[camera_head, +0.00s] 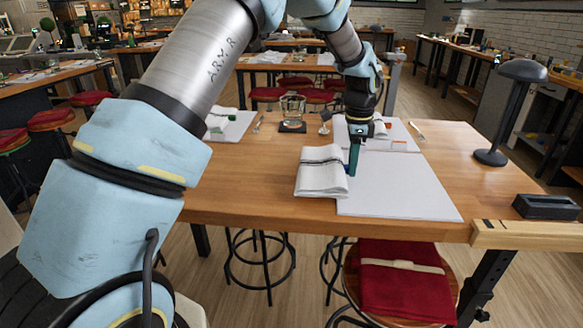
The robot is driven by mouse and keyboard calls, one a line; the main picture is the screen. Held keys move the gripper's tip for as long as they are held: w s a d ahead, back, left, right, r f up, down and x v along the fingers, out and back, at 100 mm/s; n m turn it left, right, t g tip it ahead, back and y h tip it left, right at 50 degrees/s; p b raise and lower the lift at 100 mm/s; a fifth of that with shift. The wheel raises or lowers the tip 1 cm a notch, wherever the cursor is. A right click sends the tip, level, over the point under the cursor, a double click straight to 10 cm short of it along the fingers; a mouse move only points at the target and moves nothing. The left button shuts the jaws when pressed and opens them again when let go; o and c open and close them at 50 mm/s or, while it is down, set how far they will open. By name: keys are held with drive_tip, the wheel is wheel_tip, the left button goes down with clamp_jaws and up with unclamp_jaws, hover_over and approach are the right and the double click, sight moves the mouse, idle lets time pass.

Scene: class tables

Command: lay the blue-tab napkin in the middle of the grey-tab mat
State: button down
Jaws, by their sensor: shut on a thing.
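A folded white napkin (317,181) with dark stripes is near the table's front edge, overlapping or just above the left side of a large pale mat (405,192). My gripper (354,172) points down at the napkin's right edge, over the mat's left part. It is shut on the napkin's edge; the fingertips partly hide the contact. Most of the mat is bare.
Behind stands another pale mat (405,134) with an orange tab. A glass (292,108) sits on a dark coaster. Another mat (239,129) lies at left. A black lamp (492,158) and black tray (545,207) are at right.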

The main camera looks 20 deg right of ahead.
drive_tip(key=p, duration=0.5)
approach(419, 182)
drive_tip(key=shift+a+f, duration=0.15)
drive_tip(key=shift+f, duration=2.55)
idle(2.1)
drive_tip(key=shift+f, duration=0.6)
idle(0.7)
drive_tip(key=c, duration=0.6)
unclamp_jaws()
drive_tip(key=shift+o, duration=0.4)
